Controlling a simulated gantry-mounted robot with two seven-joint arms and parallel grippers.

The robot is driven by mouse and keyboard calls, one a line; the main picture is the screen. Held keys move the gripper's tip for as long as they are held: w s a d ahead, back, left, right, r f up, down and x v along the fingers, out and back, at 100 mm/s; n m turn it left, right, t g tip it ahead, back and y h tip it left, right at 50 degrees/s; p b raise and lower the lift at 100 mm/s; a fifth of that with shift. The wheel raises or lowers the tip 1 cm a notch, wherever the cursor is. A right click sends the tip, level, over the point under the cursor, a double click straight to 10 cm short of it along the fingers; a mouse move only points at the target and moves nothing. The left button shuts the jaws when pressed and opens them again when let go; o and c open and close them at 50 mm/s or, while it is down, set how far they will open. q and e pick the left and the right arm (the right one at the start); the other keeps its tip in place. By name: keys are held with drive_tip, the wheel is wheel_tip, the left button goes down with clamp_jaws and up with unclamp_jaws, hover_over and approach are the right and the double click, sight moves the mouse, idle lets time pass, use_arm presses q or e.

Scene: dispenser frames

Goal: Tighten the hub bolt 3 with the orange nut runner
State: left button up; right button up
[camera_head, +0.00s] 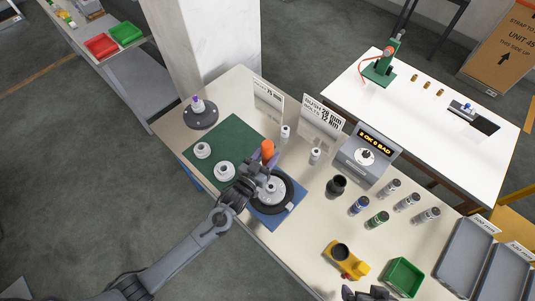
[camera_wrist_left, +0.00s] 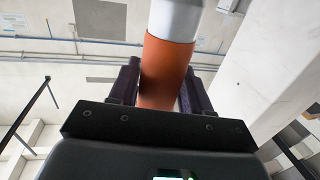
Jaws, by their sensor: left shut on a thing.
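The orange nut runner (camera_head: 267,151) stands over the far side of the hub in the head view. My left gripper (camera_head: 262,168) is shut on it. In the left wrist view its orange grip (camera_wrist_left: 165,75) sits between the two dark fingers, with a grey part beyond. The pale hub (camera_head: 271,189) lies in a black round fixture (camera_head: 286,200) on a blue mat (camera_head: 268,219). My gripper partly covers the hub, and I cannot make out its separate bolts or whether the runner touches one. Part of my right gripper (camera_head: 369,294) shows at the bottom edge; its jaw state is unclear.
A grey box (camera_head: 366,158) reads "2 OK 0 BAD". Pale round parts (camera_head: 224,172) rest on a green mat (camera_head: 235,140) at left. A black cup (camera_head: 336,187), several small cylinders, a yellow tool (camera_head: 346,259) and a green bin (camera_head: 404,278) stand to the right.

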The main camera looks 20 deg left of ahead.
sight(264, 165)
use_arm(q)
drive_tip(key=shift+f+b, duration=1.3)
drive_tip(key=shift+f, duration=0.65)
drive_tip(key=shift+w, duration=0.1)
idle(0.7)
drive_tip(key=shift+f+b, duration=0.55)
drive_tip(key=shift+f, duration=0.15)
drive_tip(key=shift+f+b, duration=0.5)
drive_tip(key=shift+f, duration=0.1)
idle(0.5)
drive_tip(key=shift+f, duration=0.25)
idle(0.4)
drive_tip(key=shift+a+f, duration=0.1)
drive_tip(key=shift+f, duration=0.05)
idle(1.0)
